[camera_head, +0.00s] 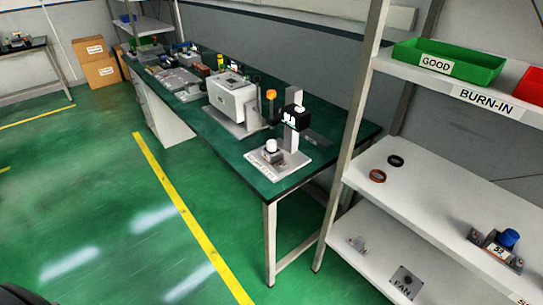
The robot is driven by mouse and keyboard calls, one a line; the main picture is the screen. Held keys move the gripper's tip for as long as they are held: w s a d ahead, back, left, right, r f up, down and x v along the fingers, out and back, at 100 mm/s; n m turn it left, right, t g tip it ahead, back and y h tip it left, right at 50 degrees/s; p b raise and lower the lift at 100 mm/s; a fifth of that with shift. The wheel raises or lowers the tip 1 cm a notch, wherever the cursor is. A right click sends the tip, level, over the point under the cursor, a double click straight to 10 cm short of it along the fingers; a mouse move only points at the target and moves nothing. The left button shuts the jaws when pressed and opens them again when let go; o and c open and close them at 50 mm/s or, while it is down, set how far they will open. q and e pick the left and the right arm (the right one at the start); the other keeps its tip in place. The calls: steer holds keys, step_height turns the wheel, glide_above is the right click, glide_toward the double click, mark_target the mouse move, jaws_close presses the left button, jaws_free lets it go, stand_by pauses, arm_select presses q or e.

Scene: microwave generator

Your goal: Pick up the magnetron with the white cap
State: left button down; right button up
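A small grey part with a white cap (271,147), which looks like the magnetron, sits upright on a light plate (296,168) at the near end of the green-topped workbench (288,188). A pale upright post (293,101) with a black block (297,118) rises from the same plate, just behind and right of the part. The part is small in this view, so its details are hard to tell. Neither of my grippers is in view.
A white boxy machine (232,97) stands farther along the bench. The green floor at left is clear.

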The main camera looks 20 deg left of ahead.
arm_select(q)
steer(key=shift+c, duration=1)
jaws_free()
